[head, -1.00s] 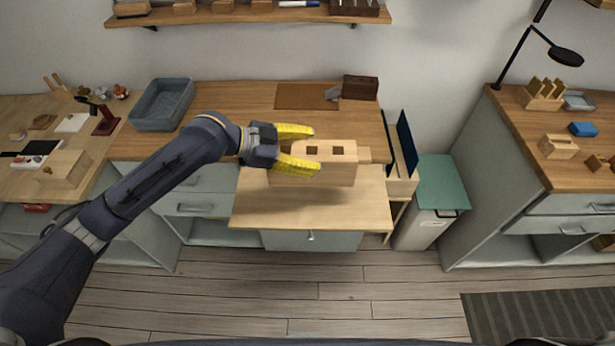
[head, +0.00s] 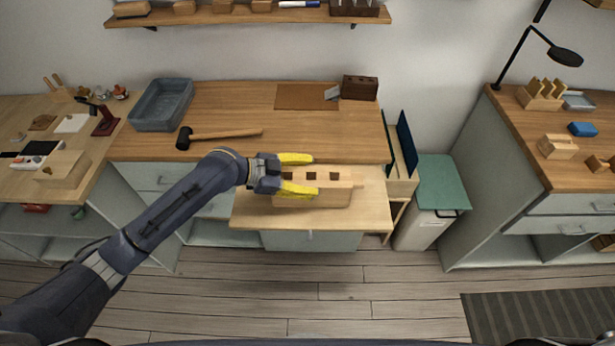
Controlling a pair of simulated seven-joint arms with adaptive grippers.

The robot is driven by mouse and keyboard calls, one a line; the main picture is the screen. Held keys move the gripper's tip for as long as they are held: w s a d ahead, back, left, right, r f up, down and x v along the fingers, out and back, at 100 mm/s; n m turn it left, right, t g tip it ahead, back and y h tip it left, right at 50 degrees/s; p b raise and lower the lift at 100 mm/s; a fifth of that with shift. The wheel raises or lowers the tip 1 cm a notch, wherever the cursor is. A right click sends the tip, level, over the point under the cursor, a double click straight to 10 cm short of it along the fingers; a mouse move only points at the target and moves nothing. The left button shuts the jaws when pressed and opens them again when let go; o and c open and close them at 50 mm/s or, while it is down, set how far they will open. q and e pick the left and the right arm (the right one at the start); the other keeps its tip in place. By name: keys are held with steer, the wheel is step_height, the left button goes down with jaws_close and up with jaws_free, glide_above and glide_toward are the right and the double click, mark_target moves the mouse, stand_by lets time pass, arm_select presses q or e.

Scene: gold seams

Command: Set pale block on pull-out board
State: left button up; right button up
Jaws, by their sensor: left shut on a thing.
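The pale block (head: 325,192) is a long light wooden piece with dark square holes in its top and a small tongue at its right end. It is at the pull-out board (head: 252,215), over its middle; I cannot tell whether it rests on the board or hangs just above it. My left gripper (head: 300,174), with yellow fingers, is shut on the block's left part, one finger on the far side and one on the near side. My right gripper is not in view.
A mallet (head: 225,134) lies on the worktop (head: 235,100) behind the board. A grey-blue tub (head: 161,104) stands at the back left, and a dark wooden block (head: 360,88) at the back right. A green-lidded bin (head: 443,185) stands right of the board.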

arm_select(q)
steer(key=shift+f, duration=0.1)
stand_by(0.3)
steer(key=o, duration=1.6)
steer(key=shift+a, duration=0.1)
steer(key=v, duration=1.2)
